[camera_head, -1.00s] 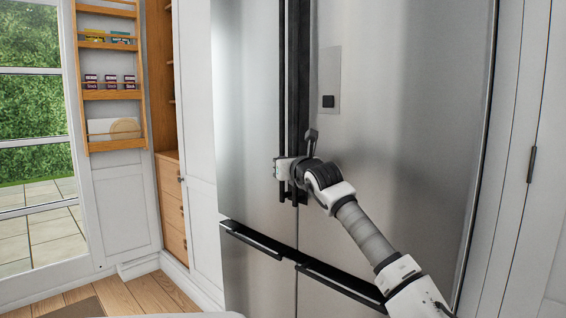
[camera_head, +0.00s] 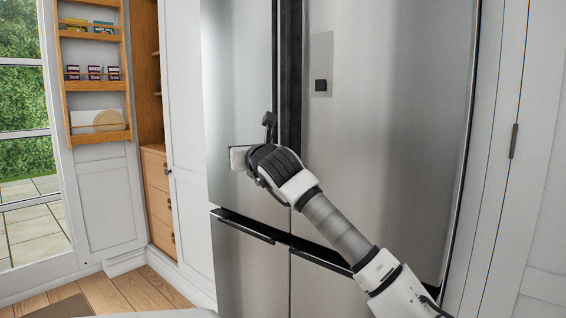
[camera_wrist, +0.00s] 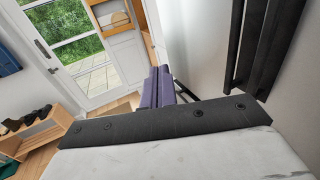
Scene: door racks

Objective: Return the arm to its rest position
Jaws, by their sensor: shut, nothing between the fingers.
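My gripper (camera_head: 238,158) is in front of the left upper door of the steel fridge (camera_head: 400,120), left of the dark vertical handles (camera_head: 290,80). My arm reaches in from the lower right. In the wrist view, my gripper's purple fingers (camera_wrist: 164,86) lie close together with nothing between them. The handles (camera_wrist: 262,45) stand at the upper right there, apart from the fingers. In the head view the wrist hides the lower part of the handles, and I cannot tell the gap to the door.
Fridge drawers with dark horizontal handles (camera_head: 247,227) lie below. An open wooden cabinet (camera_head: 155,190) and a door with a wooden rack (camera_head: 95,85) stand at the left. A shoe rack (camera_wrist: 45,135) shows in the wrist view.

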